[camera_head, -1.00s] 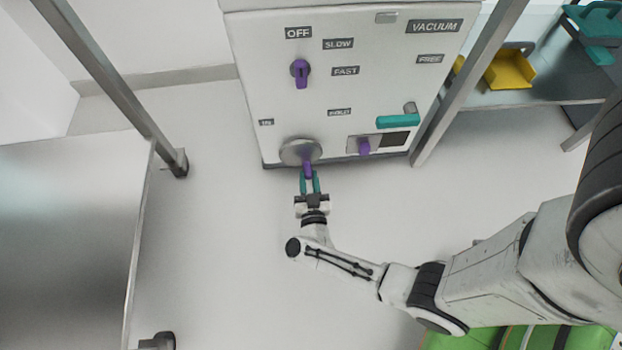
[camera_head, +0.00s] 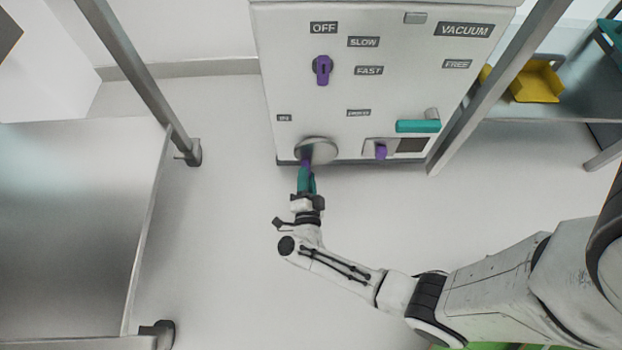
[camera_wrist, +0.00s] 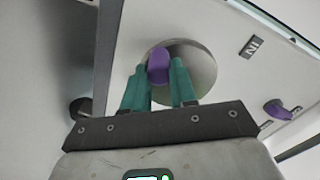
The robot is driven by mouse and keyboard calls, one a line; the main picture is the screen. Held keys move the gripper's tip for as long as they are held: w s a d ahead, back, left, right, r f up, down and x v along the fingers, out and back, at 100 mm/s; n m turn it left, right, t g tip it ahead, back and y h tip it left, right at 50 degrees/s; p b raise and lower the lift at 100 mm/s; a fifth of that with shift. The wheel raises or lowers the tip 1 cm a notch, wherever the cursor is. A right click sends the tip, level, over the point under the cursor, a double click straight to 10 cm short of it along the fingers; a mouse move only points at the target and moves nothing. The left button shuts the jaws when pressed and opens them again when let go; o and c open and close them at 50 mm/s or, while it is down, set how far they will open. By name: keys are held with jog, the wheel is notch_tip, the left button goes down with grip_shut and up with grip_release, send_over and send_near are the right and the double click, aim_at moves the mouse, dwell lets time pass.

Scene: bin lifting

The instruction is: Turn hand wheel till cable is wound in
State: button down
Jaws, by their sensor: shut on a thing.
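The hand wheel (camera_head: 321,151) is a round grey metal disc low on the front of a white cabinet. It also shows in the wrist view (camera_wrist: 202,68). Its purple handle (camera_wrist: 158,66) sticks out toward me, at the wheel's lower left in the head view (camera_head: 305,163). My gripper (camera_head: 306,178) has teal fingers and is shut on the purple handle. In the wrist view, the fingertips (camera_wrist: 160,80) stand around the handle and partly hide its lower end. I see no cable in either view.
The cabinet carries a purple OFF/SLOW/FAST knob (camera_head: 322,70), a teal handle (camera_head: 417,126) and a smaller purple knob (camera_head: 381,151). A metal table (camera_head: 75,220) stands at left. A shelf with a yellow tray (camera_head: 537,82) is at right. The floor (camera_head: 225,240) between is clear.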

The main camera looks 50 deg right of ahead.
aim_at(299, 156)
jog(key=m, duration=0.1)
jog(key=r+m, duration=0.1)
jog(key=m, duration=0.1)
jog(key=w+m, duration=0.1)
jog(key=shift+a+r+m, duration=0.15)
jog(key=shift+a+m, duration=0.15)
jog(key=shift+a, duration=0.1)
jog(key=shift+w+a+r+m, duration=0.1)
jog(key=shift+r+m, duration=0.3)
jog(key=shift+m, duration=0.65)
jog(key=shift+w+a+r+m, duration=0.1)
jog(key=shift+r+m, duration=0.25)
jog(key=shift+m, duration=0.7)
jog(key=c, duration=0.9)
grip_release()
jog(key=shift+r, duration=0.1)
jog(key=shift+a, duration=0.1)
jog(key=p+v, duration=0.2)
jog(key=v, duration=0.8)
jog(key=shift+s+a, duration=0.2)
jog(key=shift+s, duration=0.05)
